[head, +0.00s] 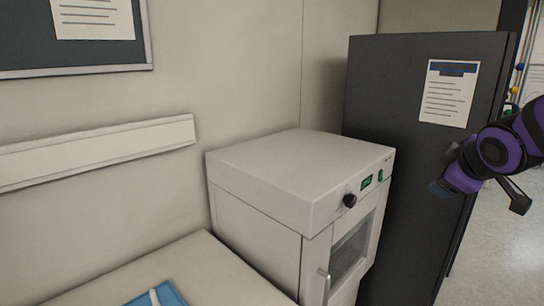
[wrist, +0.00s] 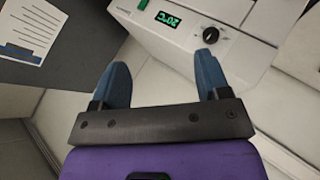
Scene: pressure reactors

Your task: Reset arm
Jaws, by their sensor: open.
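My gripper (wrist: 161,80) shows in the wrist view with its two blue fingers spread wide apart and nothing between them. In the head view my purple and black arm is at the right edge, in front of the dark cabinet; the fingertips are small and hard to make out there. The white oven-like unit (head: 290,180) stands left of my arm, apart from it. It has a black knob (head: 349,200) and a small green display (head: 366,182). In the wrist view the unit (wrist: 180,45) lies beyond the fingers, with its display (wrist: 168,19) reading about 20°C.
A tall dark cabinet (head: 400,110) with a paper sheet (head: 448,93) stands right of the white unit. A pale bench (head: 190,270) with a blue item (head: 158,296) is at lower left. A wall rail (head: 90,152) runs above it. Open floor (head: 500,250) shows at right.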

